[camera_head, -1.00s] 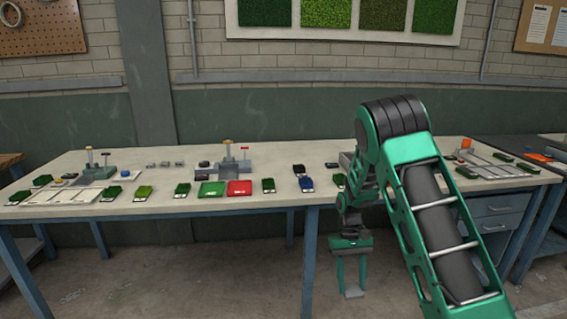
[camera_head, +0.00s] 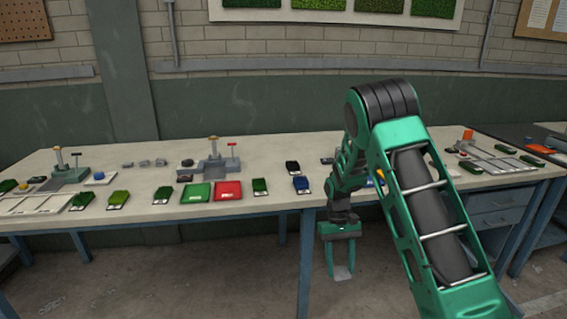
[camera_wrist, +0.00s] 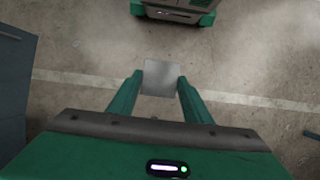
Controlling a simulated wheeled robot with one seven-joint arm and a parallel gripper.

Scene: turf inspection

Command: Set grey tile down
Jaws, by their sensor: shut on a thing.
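My gripper (camera_head: 340,272) hangs in front of the table's front edge, low over the floor in the picture. It is shut on a small flat grey tile (camera_wrist: 161,78), held between the fingertips in the wrist view.
The long table (camera_head: 268,213) carries green turf samples, a green tray (camera_head: 196,193), a red tray (camera_head: 228,191), and clamp-like stands (camera_head: 213,160). White strips (camera_head: 497,164) lie at its right. Bare tabletop lies between the samples. My arm hides part of the table.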

